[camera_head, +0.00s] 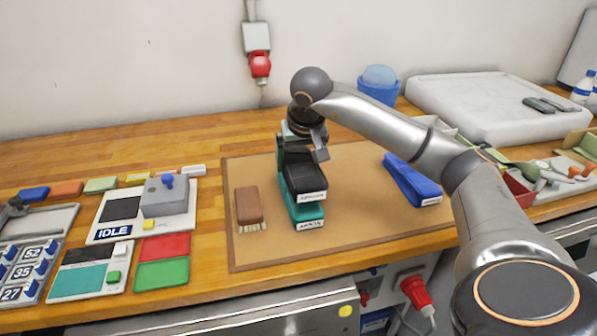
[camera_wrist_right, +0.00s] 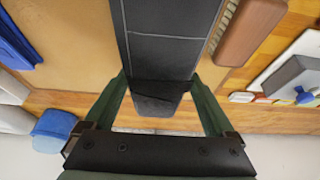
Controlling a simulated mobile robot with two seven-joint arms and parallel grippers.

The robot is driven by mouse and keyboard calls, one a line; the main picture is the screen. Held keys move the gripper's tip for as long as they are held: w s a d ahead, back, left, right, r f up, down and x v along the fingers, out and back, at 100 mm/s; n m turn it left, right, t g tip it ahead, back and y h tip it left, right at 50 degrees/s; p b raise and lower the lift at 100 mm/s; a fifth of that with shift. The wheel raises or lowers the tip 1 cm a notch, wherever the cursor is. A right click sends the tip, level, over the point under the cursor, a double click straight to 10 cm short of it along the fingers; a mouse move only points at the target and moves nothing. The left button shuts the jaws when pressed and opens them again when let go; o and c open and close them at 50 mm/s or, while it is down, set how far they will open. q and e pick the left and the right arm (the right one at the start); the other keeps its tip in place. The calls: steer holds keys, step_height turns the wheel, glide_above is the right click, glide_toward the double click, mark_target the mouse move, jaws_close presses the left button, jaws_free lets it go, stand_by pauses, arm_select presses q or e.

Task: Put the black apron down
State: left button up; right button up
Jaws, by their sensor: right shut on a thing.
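The black apron (camera_head: 306,178) is a folded bundle with a white label on its front end. It is over a teal folded apron (camera_head: 304,214) on the brown mat; I cannot tell whether the two touch. My right gripper (camera_head: 296,160) points down at the far end of the black apron and is shut on it. In the right wrist view the black apron (camera_wrist_right: 168,45) runs between the two green fingers (camera_wrist_right: 162,92), and the teal apron is hidden. My left gripper is not in view.
A brown brush (camera_head: 249,204) lies left of the aprons on the mat (camera_head: 355,220). A blue folded item (camera_head: 410,180) lies at right. Mat is bare between. Red and green pads (camera_head: 162,262) and an IDLE device (camera_head: 118,212) stand left. A blue bin (camera_head: 378,90) is behind.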

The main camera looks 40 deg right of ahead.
steer(key=shift+w+d+f, duration=0.1)
steer(key=shift+w+f, duration=0.1)
steer(key=shift+f, duration=1.55)
steer(key=shift+f, duration=0.15)
steer(key=o, duration=1.3)
steer(key=shift+s+r, duration=0.1)
steer(key=shift+r, duration=0.4)
steer(key=v, duration=1.1)
steer(key=shift+r+p, duration=0.1)
steer(key=shift+p, duration=0.2)
steer(key=shift+s+r, duration=0.1)
steer(key=shift+s, duration=0.1)
